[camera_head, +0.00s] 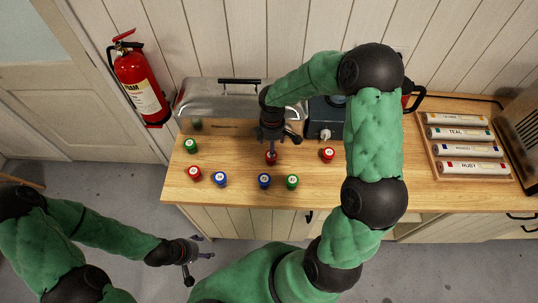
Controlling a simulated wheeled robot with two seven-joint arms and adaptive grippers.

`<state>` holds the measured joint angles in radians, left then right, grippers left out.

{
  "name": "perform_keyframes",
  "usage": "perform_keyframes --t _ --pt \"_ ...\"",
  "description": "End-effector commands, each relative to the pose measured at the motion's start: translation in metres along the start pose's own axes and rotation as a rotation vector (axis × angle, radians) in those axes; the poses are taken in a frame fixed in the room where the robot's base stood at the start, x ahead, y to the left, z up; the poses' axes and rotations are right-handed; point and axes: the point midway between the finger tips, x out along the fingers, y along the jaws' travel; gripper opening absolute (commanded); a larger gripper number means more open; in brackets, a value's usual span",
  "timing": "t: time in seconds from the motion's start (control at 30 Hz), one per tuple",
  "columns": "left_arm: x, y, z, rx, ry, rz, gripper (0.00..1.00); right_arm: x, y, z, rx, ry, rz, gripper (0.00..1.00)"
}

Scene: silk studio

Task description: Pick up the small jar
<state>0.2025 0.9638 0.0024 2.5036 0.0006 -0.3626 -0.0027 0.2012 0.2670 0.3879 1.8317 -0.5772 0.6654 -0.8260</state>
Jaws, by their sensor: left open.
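Several small jars with coloured lids stand on the wooden counter (240,198): a green-lidded jar (190,145), a red one (194,173), a blue one (219,178), another blue one (264,181), another green one (292,182), a red one (327,155) and a middle red one (271,158). My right gripper (271,143) is directly at the middle red jar and partly covers it; I cannot tell whether its fingers touch it. My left gripper (203,247) is open and empty, low over the floor in front of the counter.
A silver metal box (215,97) and a dark appliance (325,115) stand at the counter's back. A wooden tray (432,165) with labelled rolls lies at the right. A red fire extinguisher (140,80) hangs at the left wall. The front counter strip is clear.

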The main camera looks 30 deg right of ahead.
Motion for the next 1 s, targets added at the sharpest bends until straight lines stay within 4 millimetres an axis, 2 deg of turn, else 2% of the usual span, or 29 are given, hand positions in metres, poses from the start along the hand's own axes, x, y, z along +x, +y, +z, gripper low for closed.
perform_keyframes --t 0.2,0.47,0.7,0.8,1.0 --pt "0.004 -0.001 0.0 0.0 0.0 0.0 0.67 0.034 -0.001 0.0 0.0 -0.001 -0.004 0.72" --pt "0.005 -0.002 0.0 0.0 0.0 0.0 0.67 0.051 -0.001 -0.001 0.0 0.0 -0.003 0.72" --pt "0.008 -0.003 0.0 0.0 0.0 0.0 0.67 0.084 -0.001 -0.002 0.002 0.0 -0.003 0.72" --pt "0.008 -0.003 -0.001 0.0 0.0 0.0 0.67 0.091 -0.001 -0.002 0.001 0.0 -0.002 0.72" --pt "0.008 -0.003 0.0 0.0 0.0 0.0 0.67 0.091 -0.001 -0.002 0.001 0.001 -0.001 0.72"
